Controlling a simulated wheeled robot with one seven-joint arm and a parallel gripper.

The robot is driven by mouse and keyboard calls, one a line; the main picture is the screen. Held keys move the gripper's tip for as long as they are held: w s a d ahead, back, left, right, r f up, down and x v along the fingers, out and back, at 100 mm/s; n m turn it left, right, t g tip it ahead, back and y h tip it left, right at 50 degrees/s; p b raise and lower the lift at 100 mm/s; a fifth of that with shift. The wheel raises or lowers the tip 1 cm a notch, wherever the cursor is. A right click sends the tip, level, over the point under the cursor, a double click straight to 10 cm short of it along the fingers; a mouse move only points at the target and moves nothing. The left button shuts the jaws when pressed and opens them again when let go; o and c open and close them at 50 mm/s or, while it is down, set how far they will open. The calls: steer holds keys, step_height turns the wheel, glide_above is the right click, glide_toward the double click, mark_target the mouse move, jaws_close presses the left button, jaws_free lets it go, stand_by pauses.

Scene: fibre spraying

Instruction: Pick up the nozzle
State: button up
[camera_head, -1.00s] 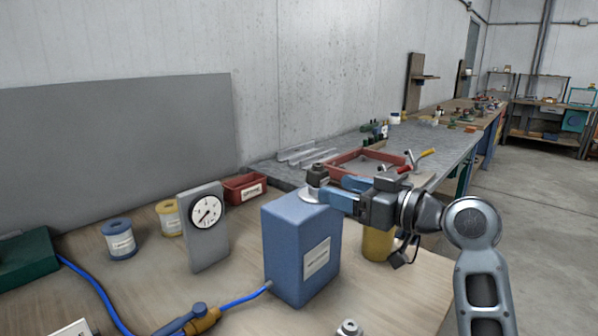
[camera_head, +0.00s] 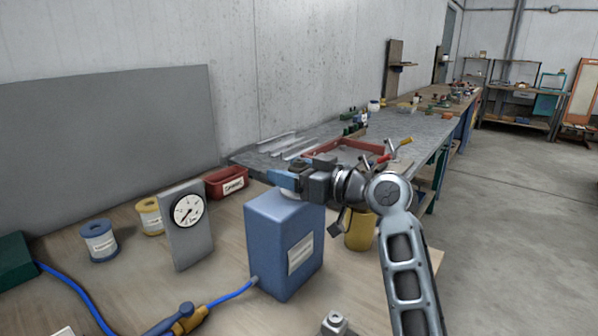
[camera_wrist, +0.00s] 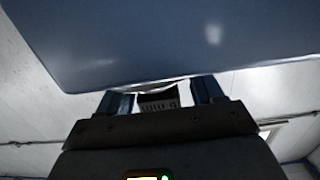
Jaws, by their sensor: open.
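My gripper (camera_head: 284,182) is at the top of the blue box-shaped container (camera_head: 268,245), its blue fingers over the pale round collar there. In the wrist view the open fingers (camera_wrist: 162,100) stand on either side of a dark ribbed piece (camera_wrist: 158,103), with the blue container (camera_wrist: 190,45) just beyond. I cannot tell whether the fingers touch this piece. In the head view it is hidden by my gripper. A small metallic fitting (camera_head: 335,325) lies on the bench at the bottom edge. I cannot tell for sure which of these two is the nozzle.
A dial gauge (camera_head: 188,211) stands left of the container. A yellow cylinder (camera_head: 360,233) is to the right. A blue hose (camera_head: 75,292) crosses the front left.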

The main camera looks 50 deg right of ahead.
steer(key=c, duration=1.1)
